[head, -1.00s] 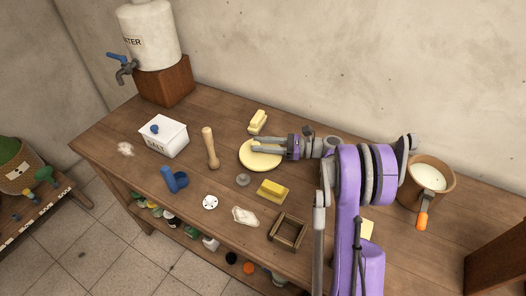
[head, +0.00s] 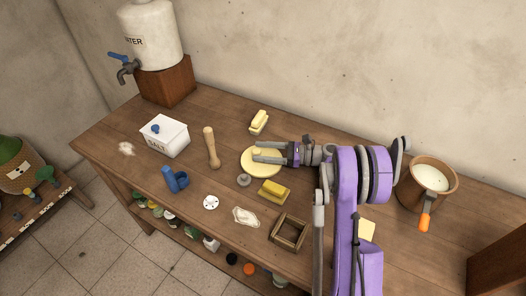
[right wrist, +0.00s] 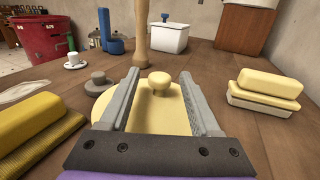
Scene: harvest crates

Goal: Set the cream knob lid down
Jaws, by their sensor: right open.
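The cream knob lid (head: 262,168) is a flat pale disc lying on the wooden table, near its middle. In the right wrist view, the lid (right wrist: 157,112) shows its round knob (right wrist: 159,81) on top. My right gripper (head: 257,150) reaches over the lid from the right. In the right wrist view, my right gripper (right wrist: 160,76) is open, with one finger on each side of the knob and a gap on both sides. The fingers cover parts of the disc. My left gripper is not in view.
Around the lid stand a wooden pestle (head: 211,147), a butter dish (head: 259,121), a yellow block (head: 273,192) and a small grey knobbed piece (head: 243,180). A white salt box (head: 166,138) stands left, a wooden frame (head: 289,233) in front, and a brown pot (head: 428,188) right.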

